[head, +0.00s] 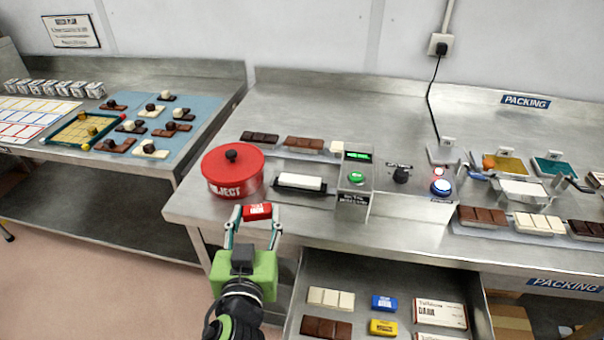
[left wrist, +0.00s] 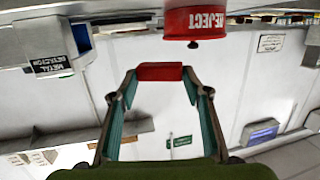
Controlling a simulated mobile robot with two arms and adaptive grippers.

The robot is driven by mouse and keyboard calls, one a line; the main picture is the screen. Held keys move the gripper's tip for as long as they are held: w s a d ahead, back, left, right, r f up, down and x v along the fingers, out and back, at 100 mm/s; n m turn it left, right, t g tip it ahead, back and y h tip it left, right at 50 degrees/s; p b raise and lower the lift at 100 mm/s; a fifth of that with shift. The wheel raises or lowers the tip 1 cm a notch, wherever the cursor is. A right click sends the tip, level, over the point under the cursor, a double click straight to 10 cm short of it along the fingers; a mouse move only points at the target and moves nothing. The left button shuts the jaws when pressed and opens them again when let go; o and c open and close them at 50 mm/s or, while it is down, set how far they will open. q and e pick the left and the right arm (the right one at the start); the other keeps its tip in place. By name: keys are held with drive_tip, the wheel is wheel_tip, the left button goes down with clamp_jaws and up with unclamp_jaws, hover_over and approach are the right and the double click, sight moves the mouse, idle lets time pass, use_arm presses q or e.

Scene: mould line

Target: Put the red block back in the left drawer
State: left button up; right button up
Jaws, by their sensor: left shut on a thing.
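My left gripper (head: 254,224) is shut on the red block (head: 257,211), which has white lettering on its face. It holds the block in the air at the table's front edge, just in front of the red reject bin. In the left wrist view the block (left wrist: 160,72) sits between the fingertips. An open drawer (head: 385,268) sticks out under the table, to the right of and below the gripper. It holds white and dark chocolate bars, a blue block (head: 384,303), a yellow block (head: 383,327) and white cartons. My right gripper does not show.
The red reject bin (head: 232,170) with a black knob stands close behind the held block. A metal detector box (head: 355,180), a white bar on a black tray (head: 299,183) and chocolate bars stand on the steel table (head: 340,100). A second table with chocolates is at the left.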

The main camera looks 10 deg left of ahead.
use_arm(q)
drive_tip(key=w+d+r+m+h, duration=0.2)
drive_tip(key=w+r+m+h, duration=0.2)
drive_tip(key=r+h, duration=0.2)
wheel_tip(320, 180, up, 2)
drive_tip(key=shift+d+r, duration=0.1)
drive_tip(key=shift+d, duration=0.2)
drive_tip(key=shift+w, duration=0.2)
drive_tip(key=w+f, duration=0.3)
drive_tip(key=w, duration=0.1)
drive_tip(key=w+d+f, duration=0.1)
drive_tip(key=w+f, duration=0.2)
drive_tip(key=w, duration=0.1)
drive_tip(key=w+f+p, duration=0.1)
drive_tip(key=w+f, duration=0.1)
drive_tip(key=w, duration=0.2)
drive_tip(key=shift+w+d+f, duration=0.2)
drive_tip(key=shift+w+f, duration=0.15)
drive_tip(key=shift+f, duration=0.05)
drive_tip(key=f, duration=0.1)
drive_tip(key=w+f+p, duration=0.1)
drive_tip(key=f, duration=0.1)
drive_tip(key=shift+f, duration=0.2)
drive_tip(key=shift+f+p, duration=0.2)
drive_tip(key=shift+p, duration=0.1)
